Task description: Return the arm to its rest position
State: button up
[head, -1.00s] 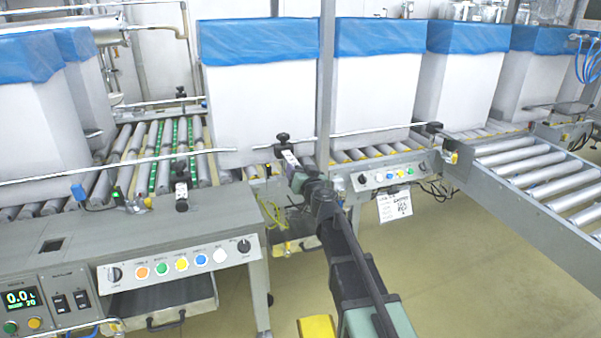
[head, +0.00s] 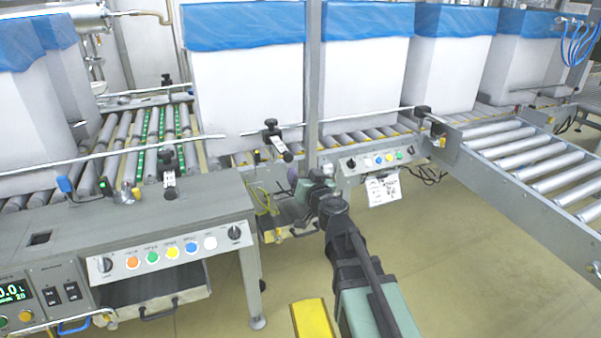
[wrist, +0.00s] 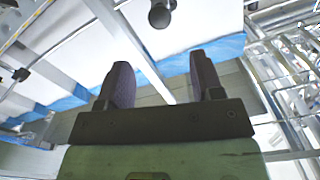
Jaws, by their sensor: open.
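My arm runs up from the bottom right in the head view, and my gripper (head: 298,176) is at its far end, close to the grey upright post. It is partly hidden there and looks small. In the wrist view my gripper (wrist: 160,78) shows two dark purple fingers spread apart with nothing between them. Beyond the fingers are white boxes with blue liners, and a pale post crosses behind the gap. I cannot tell whether any part of the gripper touches the post.
White boxes with blue liners (head: 245,90) stand on roller conveyors. The grey post (head: 314,80) rises beside my gripper. A control bench (head: 100,230) with coloured buttons is at left. A side roller conveyor (head: 530,165) is at right. Open floor (head: 470,270) lies at lower right.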

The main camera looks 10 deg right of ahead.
jog(key=s+a+f+n+g+y, duration=0.3)
jog(key=s+a+f+g+y, duration=0.2)
jog(key=s+a+f+g, duration=0.35)
jog(key=s+d+f+m+g+h, duration=0.1)
jog(key=s+d+f+g+h, duration=0.35)
jog(key=s, duration=0.25)
jog(key=s+d+f+m+g+h, duration=0.1)
jog(key=s+d+f+g+h, duration=0.3)
jog(key=s, duration=0.4)
notch_tip(320, 180, up, 32)
jog(key=a+p, duration=0.1)
jog(key=p, duration=3.1)
jog(key=shift+w+a+r+g+y+p, duration=0.2)
jog(key=shift+w+a+g+y+p, duration=0.1)
jog(key=shift+a+g+y, duration=0.15)
